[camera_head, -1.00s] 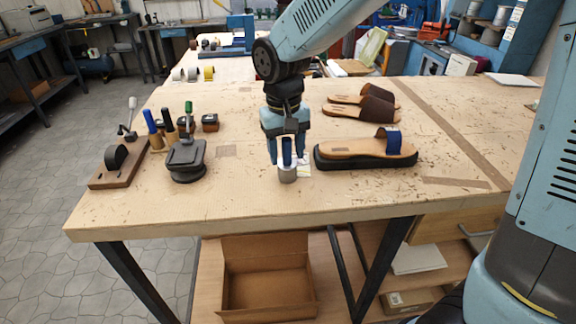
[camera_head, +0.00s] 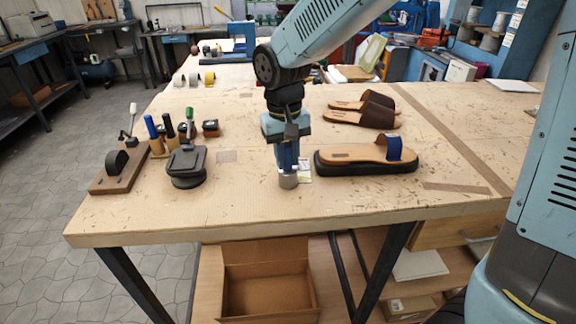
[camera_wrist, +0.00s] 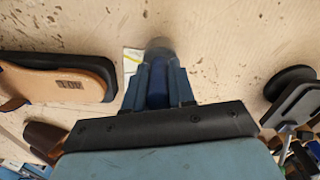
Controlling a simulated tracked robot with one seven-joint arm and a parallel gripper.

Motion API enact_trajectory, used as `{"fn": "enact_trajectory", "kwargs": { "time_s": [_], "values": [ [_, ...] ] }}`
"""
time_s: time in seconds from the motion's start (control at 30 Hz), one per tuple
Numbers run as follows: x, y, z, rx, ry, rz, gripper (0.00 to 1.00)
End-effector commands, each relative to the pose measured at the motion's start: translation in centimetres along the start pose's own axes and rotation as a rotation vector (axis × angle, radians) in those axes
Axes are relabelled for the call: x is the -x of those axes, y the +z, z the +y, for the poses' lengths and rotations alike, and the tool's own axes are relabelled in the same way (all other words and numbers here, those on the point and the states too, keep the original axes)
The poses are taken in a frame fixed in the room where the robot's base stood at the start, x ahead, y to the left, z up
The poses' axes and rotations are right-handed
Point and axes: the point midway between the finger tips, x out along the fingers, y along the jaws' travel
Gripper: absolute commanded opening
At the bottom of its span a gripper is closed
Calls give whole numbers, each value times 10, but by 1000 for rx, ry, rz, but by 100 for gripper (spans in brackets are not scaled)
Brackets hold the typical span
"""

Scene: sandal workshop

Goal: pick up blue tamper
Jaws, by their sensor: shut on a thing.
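The blue tamper has a blue handle (camera_wrist: 158,92) and a grey metal base (camera_head: 288,181). It stands upright on the wooden workbench, left of the sandal with the blue strap. My gripper (camera_head: 287,160) points straight down over it, with its fingers closed on both sides of the blue handle. In the wrist view the fingers flank the handle, and the round grey base (camera_wrist: 160,46) shows beyond the fingertips. The base appears to rest on the bench top. The upper end of the handle is hidden between the fingers.
A sandal (camera_head: 360,153) on a black sole lies close right of my gripper, with brown sandals (camera_head: 362,114) behind. A black stand (camera_head: 187,167), a tool holder with several handles, and a wooden base with a black roller (camera_head: 118,170) stand left. The front bench is clear.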

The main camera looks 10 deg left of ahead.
Motion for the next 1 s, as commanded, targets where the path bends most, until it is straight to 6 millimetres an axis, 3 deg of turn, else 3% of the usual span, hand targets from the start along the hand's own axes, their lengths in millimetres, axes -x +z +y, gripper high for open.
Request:
{"fn": "enact_trajectory", "kwargs": {
  "time_s": [0.17,0.33,0.7,1.0],
  "values": [
    [8,-1,0,-1,0,2,0],
    [34,-1,2,-1,-1,5,0],
    [94,48,28,-2,0,5,0],
    [114,95,52,-3,0,2,0]
  ]
}}
